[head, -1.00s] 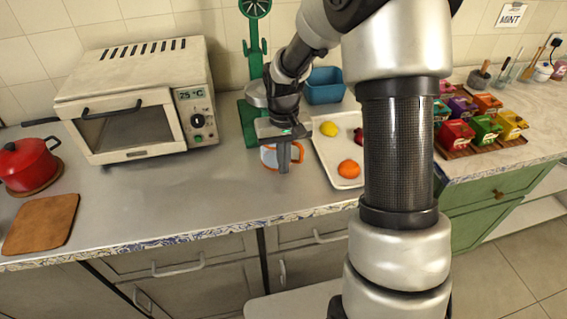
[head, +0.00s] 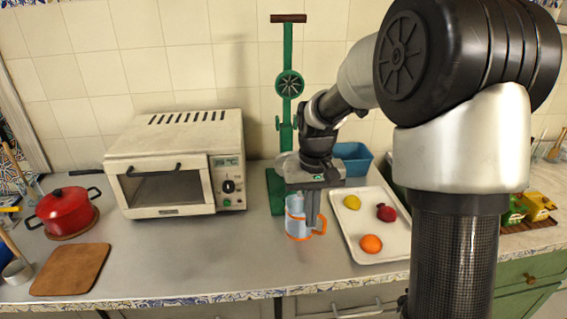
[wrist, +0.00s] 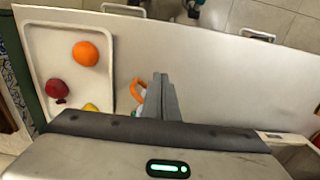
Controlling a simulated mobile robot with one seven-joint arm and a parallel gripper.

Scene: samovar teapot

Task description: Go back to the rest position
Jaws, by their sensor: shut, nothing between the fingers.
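My gripper (head: 312,208) is shut and empty, pointing down above the counter in the head view. Its closed fingers also show in the wrist view (wrist: 160,97). Behind the fingers in the head view stands a glass mug with orange trim and handle (head: 295,220); the fingers overlap it in the picture, and I cannot tell whether they touch it. In the wrist view the mug's orange handle (wrist: 136,90) shows beside the fingers, the rest mostly hidden by them.
A white tray (head: 388,222) with a lemon, a red fruit and an orange lies just right of the mug. A green stand (head: 287,120) rises close behind my gripper. A toaster oven (head: 165,175), red pot (head: 66,212) and wooden board (head: 70,270) are left. Counter between is clear.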

